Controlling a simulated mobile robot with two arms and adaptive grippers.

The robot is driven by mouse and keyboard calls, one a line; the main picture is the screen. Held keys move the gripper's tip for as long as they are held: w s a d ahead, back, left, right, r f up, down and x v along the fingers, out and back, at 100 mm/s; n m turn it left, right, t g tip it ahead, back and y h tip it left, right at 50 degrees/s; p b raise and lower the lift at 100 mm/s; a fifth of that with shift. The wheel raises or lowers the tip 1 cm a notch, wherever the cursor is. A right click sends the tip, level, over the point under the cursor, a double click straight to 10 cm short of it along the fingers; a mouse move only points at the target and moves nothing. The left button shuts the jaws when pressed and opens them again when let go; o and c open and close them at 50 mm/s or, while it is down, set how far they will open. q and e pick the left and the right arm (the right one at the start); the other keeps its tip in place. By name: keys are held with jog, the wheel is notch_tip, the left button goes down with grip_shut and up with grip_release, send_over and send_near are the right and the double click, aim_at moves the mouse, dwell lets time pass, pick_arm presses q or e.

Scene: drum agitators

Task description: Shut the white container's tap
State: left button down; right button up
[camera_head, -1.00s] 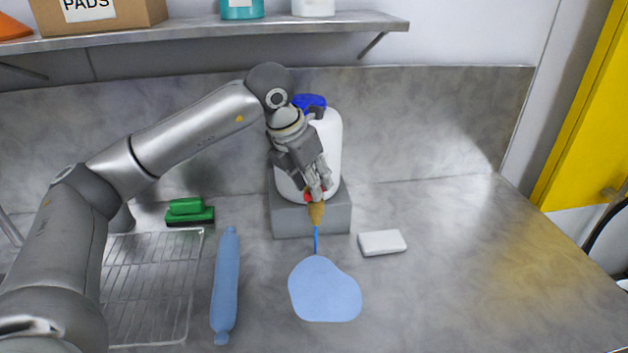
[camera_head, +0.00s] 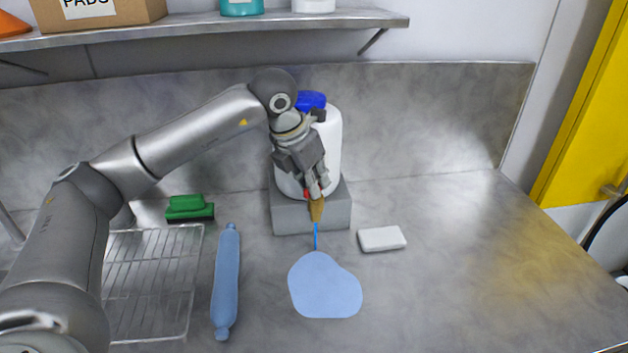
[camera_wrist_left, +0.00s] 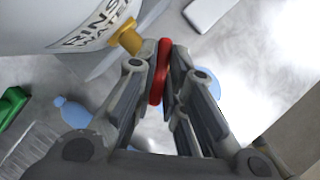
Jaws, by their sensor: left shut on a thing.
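The white container (camera_head: 330,145) with a blue cap stands on a grey block (camera_head: 312,216) against the back wall. Its brass-coloured tap (camera_head: 317,211) points down at the front, and a thin blue stream runs from it to a blue puddle (camera_head: 325,287) on the counter. My left gripper (camera_head: 315,192) is at the tap, in front of the container. In the left wrist view, its fingers (camera_wrist_left: 160,75) are shut on the red tap handle (camera_wrist_left: 161,70), beside the brass body (camera_wrist_left: 127,38). The fingers hide most of the handle in the head view. My right gripper is not in view.
A white block (camera_head: 382,239) lies right of the puddle. A blue roll-like piece (camera_head: 226,282), a wire rack (camera_head: 150,285) and a green brush (camera_head: 188,208) lie to the left. A shelf (camera_head: 230,24) overhangs the back. The counter's right side is clear.

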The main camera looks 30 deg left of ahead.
pick_arm(q)
jog(key=shift+m, duration=0.3)
jog(key=m+h+b, duration=0.1)
jog(key=m, duration=0.1)
jog(key=shift+a+m+g, duration=0.1)
jog(key=shift+m+g, duration=0.2)
jog(key=shift+w+m+g+h, duration=0.15)
jog(key=shift+m+g+h, duration=0.4)
jog(key=shift+m, duration=1.25)
jog(key=c, duration=1.5)
grip_release()
jog(key=v, duration=1.2)
jog(key=shift+a, duration=0.1)
